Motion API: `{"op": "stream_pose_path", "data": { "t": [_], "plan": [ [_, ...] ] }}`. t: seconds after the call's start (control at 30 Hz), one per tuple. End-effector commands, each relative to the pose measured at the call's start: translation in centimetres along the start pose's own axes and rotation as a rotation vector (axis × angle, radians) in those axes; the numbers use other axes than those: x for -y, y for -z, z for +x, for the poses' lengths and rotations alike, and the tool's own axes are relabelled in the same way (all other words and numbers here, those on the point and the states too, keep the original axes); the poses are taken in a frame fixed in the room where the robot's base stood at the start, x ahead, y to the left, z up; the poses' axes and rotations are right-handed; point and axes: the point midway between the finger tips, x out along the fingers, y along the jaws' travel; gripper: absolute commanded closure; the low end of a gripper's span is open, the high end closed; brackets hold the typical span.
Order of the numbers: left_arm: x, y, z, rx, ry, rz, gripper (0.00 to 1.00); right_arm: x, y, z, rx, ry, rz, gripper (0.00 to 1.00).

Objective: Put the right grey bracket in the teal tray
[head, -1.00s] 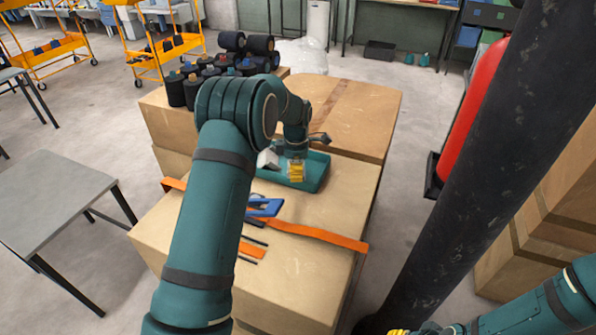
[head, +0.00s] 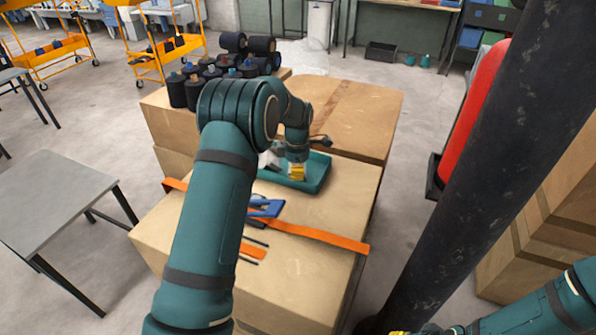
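The teal tray (head: 318,178) lies on the cardboard boxes, behind the orange strap. My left gripper (head: 297,174), with yellow fingertips, points down over the tray. Whether its fingers are open or shut, or hold anything, is too small to tell. A pale grey-white piece (head: 267,159) shows at the tray's left end, partly hidden by my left arm; I cannot tell for sure that it is a bracket. No other grey bracket can be made out. Only a yellow sliver of my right gripper (head: 398,333) shows at the bottom edge.
A blue tool-like object (head: 265,208) and an orange strap (head: 315,235) lie on the near box (head: 310,275). Several dark spools (head: 182,92) stand behind my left arm. A dark column and a red cylinder (head: 470,130) are at right. A grey table (head: 50,195) is at left.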

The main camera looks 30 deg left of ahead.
Motion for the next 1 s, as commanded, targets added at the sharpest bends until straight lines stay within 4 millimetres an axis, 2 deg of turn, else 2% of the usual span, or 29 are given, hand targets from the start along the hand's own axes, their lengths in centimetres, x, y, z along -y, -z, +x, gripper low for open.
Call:
{"op": "stream_pose_path", "data": {
  "t": [0.3,0.5,0.8,0.9,1.0],
  "plan": [
    [-0.1,0.0,-6.0,0.002,-0.005,0.0,1.0,0.6,-0.1,-1.5,0.007,0.0,0.001,0.66],
    [-0.2,-0.1,-8.9,0.0,-0.006,0.012,1.0,0.8,-0.2,-2.1,0.01,0.001,0.001,0.66],
    [-2.5,0.0,-10.2,-0.05,-0.068,0.336,1.0,1.0,-0.3,-2.7,0.014,0.001,0.002,0.66],
    [-2.9,0.0,-9.8,-0.06,-0.079,0.395,1.0,1.0,-0.3,-2.6,0.014,0.001,0.002,0.66],
    [-2.9,-0.1,-8.4,-0.063,-0.08,0.41,1.0,0.9,-0.3,-2.3,0.013,0.001,0.002,0.66]
  ]
}}
